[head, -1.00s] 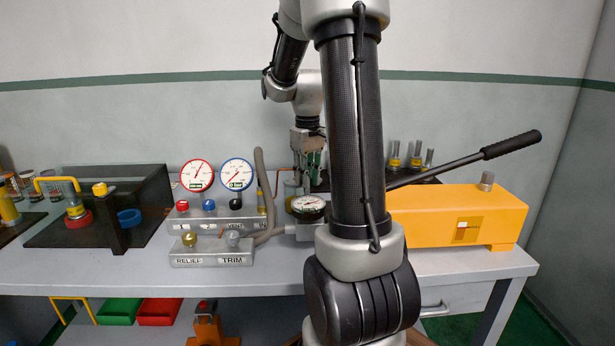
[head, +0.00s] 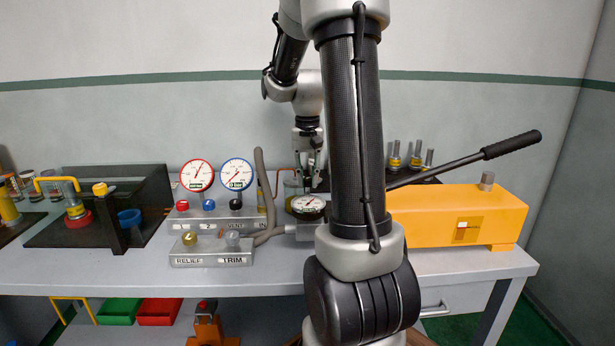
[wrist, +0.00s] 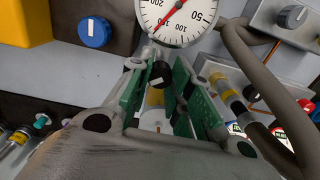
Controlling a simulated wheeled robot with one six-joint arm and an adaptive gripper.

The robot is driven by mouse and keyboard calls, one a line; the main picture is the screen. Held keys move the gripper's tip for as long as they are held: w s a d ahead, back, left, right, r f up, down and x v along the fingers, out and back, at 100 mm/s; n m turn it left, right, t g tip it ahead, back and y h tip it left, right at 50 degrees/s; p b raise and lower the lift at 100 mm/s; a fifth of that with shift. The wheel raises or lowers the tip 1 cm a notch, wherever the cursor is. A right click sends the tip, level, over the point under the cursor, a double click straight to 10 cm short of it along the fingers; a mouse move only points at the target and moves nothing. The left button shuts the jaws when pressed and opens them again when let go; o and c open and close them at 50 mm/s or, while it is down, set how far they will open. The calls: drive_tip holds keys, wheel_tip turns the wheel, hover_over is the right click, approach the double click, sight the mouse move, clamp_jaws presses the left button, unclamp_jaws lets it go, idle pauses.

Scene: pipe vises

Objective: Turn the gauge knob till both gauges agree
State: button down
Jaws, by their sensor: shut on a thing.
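My gripper (head: 309,172) points down behind the small round dial gauge (head: 308,203) on the bench. In the wrist view its green-padded fingers (wrist: 163,70) are shut on a black knob (wrist: 161,76) with a white mark. The dial gauge also shows just beyond the knob in the wrist view (wrist: 178,16), partly cut off, with a red needle. A red-rimmed gauge (head: 197,175) and a blue-rimmed gauge (head: 237,174) stand side by side to the left. Their needles both slant up to the right, but exact readings are too small to tell.
A valve block with red, blue and black knobs (head: 216,232) stands below the two gauges. The RELIEF and TRIM block (head: 211,257) is in front. A grey hose (head: 268,234) runs close by the dial gauge. An orange pump (head: 456,218) with a long lever stands right.

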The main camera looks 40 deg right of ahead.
sight(307, 178)
idle(0.5)
drive_tip(key=c, duration=1.3)
unclamp_jaws()
drive_tip(key=shift+o, duration=0.2)
wheel_tip(307, 178, up, 12)
